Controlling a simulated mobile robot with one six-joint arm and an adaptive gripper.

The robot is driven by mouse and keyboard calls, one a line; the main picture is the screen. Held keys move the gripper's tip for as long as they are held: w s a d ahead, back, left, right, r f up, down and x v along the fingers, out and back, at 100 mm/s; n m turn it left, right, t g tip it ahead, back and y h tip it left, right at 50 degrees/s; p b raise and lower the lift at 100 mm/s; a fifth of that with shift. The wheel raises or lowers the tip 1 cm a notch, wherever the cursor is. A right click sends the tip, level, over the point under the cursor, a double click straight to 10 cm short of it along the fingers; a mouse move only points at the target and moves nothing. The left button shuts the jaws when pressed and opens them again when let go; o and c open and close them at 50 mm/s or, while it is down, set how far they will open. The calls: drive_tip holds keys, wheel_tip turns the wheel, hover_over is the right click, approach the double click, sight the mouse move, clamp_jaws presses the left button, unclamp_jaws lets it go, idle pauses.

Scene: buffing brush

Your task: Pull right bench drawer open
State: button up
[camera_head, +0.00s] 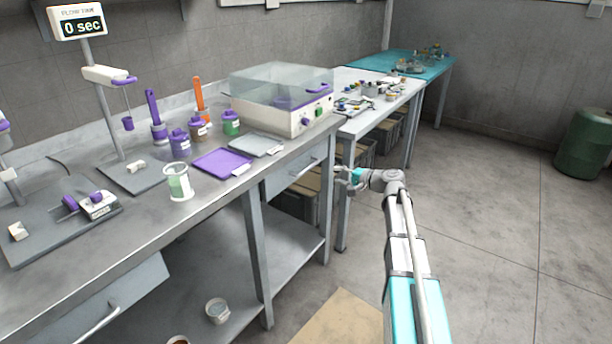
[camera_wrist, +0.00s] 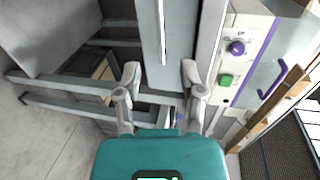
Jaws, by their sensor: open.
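The right bench drawer (camera_head: 283,181) sits under the right part of the metal bench top, and its front looks flush with the bench. Its bar handle (camera_head: 306,168) runs along the front. My gripper (camera_head: 343,176) is just right of the drawer, off the bench's right end. In the wrist view, the drawer front (camera_wrist: 182,50) and its handle (camera_wrist: 162,32) stand upright in the picture, beyond the fingertips. My gripper (camera_wrist: 160,78) is open there, with nothing between its fingers. I see no contact with the handle.
A clear-lidded machine (camera_head: 283,98) stands on the bench above the drawer. A purple tray (camera_head: 222,160) and a beaker (camera_head: 178,182) are on the bench top. A second drawer (camera_head: 120,295) is at lower left. A white table (camera_head: 375,105) adjoins the bench.

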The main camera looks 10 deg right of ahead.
sight(306, 170)
drive_tip(key=shift+a, duration=0.1)
drive_tip(key=b+x, duration=0.2)
drive_tip(key=x, duration=1.1)
drive_tip(key=shift+w+a+b, duration=0.2)
drive_tip(key=shift+w+b, duration=0.05)
drive_tip(key=shift+b, duration=0.15)
clamp_jaws()
